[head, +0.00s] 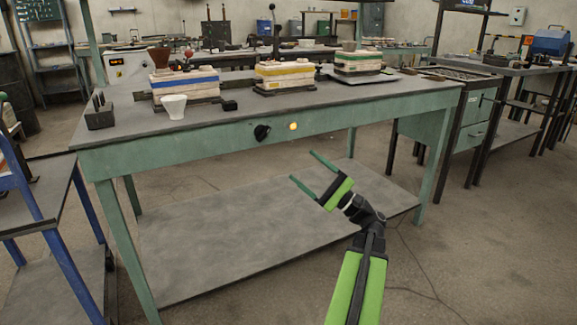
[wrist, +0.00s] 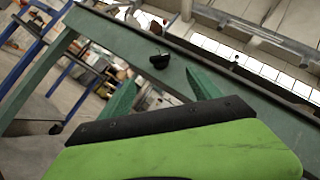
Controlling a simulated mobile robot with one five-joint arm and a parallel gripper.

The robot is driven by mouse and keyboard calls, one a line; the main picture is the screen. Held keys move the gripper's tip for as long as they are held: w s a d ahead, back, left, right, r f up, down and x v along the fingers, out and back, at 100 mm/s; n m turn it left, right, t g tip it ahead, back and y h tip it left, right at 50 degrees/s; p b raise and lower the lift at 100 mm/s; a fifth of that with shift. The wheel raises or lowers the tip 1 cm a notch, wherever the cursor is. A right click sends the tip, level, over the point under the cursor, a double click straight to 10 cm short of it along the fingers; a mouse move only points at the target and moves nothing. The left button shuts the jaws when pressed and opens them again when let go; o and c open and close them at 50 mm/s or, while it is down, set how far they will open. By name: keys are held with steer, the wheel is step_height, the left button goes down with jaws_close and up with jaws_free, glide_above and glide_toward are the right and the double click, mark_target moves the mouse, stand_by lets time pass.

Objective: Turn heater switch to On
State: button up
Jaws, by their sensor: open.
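The heater switch, a black knob (head: 262,132), sits on the green front apron of the table. A lit yellow lamp (head: 293,126) is just to its right. My gripper (head: 307,170) is open and empty, below and to the right of the knob and apart from it, in front of the table. In the wrist view the black knob (wrist: 160,60) shows beyond the two green fingers (wrist: 160,90), roughly between them and farther away. The pointer direction of the knob is too small to read.
The table top (head: 240,122) carries a white cup (head: 173,106), a black holder (head: 100,115) and moulds with blue, yellow and green bands. A lower shelf (head: 240,235) lies under it. A blue-framed bench (head: 40,200) stands left.

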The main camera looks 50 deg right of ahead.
steer(key=v, duration=0.3)
steer(key=shift+s+b, duration=0.1)
steer(key=shift+b, duration=0.3)
